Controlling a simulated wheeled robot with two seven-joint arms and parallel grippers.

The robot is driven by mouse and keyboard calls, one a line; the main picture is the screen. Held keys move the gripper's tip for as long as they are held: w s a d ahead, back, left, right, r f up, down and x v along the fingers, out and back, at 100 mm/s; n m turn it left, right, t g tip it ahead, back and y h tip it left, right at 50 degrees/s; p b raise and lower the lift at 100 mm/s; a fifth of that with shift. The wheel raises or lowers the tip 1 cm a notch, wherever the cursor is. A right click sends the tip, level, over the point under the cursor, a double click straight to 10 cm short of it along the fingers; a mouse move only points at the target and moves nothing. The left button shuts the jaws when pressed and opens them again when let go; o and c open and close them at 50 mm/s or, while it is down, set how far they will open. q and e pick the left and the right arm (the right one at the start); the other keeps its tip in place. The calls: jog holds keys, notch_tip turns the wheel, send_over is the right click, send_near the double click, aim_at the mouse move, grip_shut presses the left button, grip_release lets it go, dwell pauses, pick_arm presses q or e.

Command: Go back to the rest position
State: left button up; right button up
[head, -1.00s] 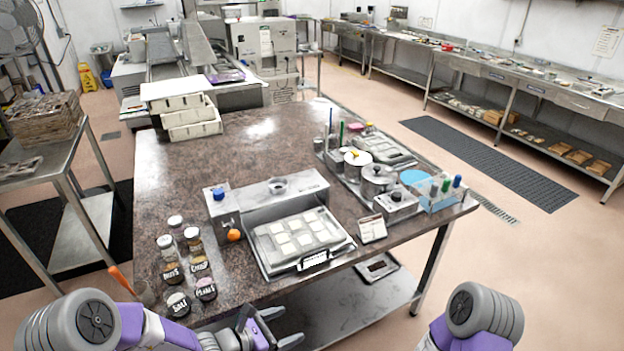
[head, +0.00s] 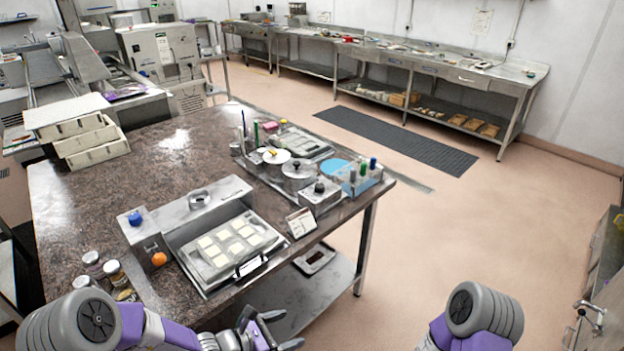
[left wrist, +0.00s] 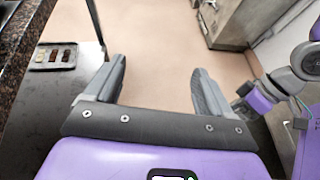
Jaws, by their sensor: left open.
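My left gripper (head: 268,328) is low at the bottom of the head view, in front of the table's near edge. Its two grey fingers are apart with nothing between them. In the left wrist view the open left gripper (left wrist: 157,88) points over bare floor, beside the table edge. My right arm (head: 478,318) shows at the bottom right of the head view; its gripper is out of the picture there.
The stone-topped table (head: 60,215) carries a tray of white squares (head: 225,283), several jars (head: 115,272) and a tray of pots (head: 300,168). A small tray (head: 314,258) lies on the lower shelf. Open floor (head: 450,240) lies to the right; a metal cabinet (head: 600,290) stands far right.

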pick_arm(q)
jog(key=s+a+f+m+g+y, duration=0.3)
jog(key=s+f+m+g+y, duration=0.3)
jog(key=s+f+m, duration=1)
notch_tip(320, 180, down, 4)
jog(key=m, duration=0.6)
jog(key=shift+s+r+g+y, duration=0.2)
jog(key=shift+s+g+y, duration=0.2)
